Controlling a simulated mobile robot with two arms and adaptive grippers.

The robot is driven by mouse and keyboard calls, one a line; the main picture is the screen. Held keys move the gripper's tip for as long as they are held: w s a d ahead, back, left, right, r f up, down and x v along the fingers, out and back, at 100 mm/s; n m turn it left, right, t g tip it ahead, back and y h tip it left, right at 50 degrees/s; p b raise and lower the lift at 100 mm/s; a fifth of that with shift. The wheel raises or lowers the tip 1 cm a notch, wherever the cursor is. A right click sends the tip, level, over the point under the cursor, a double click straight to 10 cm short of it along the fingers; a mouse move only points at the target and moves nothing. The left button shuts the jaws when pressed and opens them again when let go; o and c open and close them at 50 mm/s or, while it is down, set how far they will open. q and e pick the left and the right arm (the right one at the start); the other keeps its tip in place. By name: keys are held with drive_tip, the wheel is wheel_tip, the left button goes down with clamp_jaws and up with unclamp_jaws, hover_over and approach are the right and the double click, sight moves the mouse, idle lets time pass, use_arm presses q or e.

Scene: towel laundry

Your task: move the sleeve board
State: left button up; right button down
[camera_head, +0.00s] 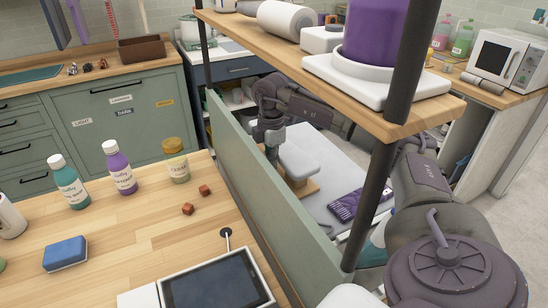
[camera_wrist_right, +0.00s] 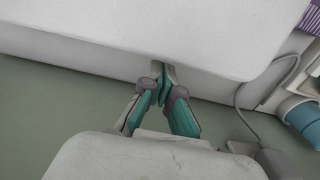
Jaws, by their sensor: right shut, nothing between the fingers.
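The sleeve board (camera_head: 298,160) is a pale grey padded board on a wooden base (camera_head: 300,190). In the head view it stands on a white surface (camera_head: 345,170) behind the green partition. My right gripper (camera_head: 272,155) points down close beside the board's left end; I cannot tell there whether it touches. In the right wrist view my right gripper (camera_wrist_right: 163,85) is shut and empty, its teal fingertips against or just over the edge of a broad white surface (camera_wrist_right: 110,40). I cannot tell whether that is the board's padding or its support. My left gripper is not in view.
A folded purple towel (camera_head: 345,205) lies right of the board. The partition (camera_head: 265,190) and dark shelf posts (camera_head: 385,140) stand around that area. A wooden shelf (camera_head: 400,115) hangs above. Bottles (camera_head: 120,170) and a tablet (camera_head: 215,285) occupy the front counter. The wrist view shows a cable (camera_wrist_right: 240,105).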

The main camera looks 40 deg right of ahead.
drive_tip(key=shift+s+d+r, duration=0.1)
drive_tip(key=shift+d+r, duration=0.05)
drive_tip(key=shift+d, duration=0.15)
drive_tip(key=shift+d, duration=0.3)
drive_tip(key=s+d, duration=0.1)
drive_tip(key=d, duration=0.3)
drive_tip(key=s+d+p, duration=0.1)
drive_tip(key=d, duration=0.3)
drive_tip(key=s+d, duration=0.2)
drive_tip(key=d, duration=0.1)
drive_tip(key=shift+d, duration=0.4)
drive_tip(key=shift+s+d+p, duration=0.25)
drive_tip(key=shift+d+p, duration=0.05)
drive_tip(key=shift+d, duration=0.2)
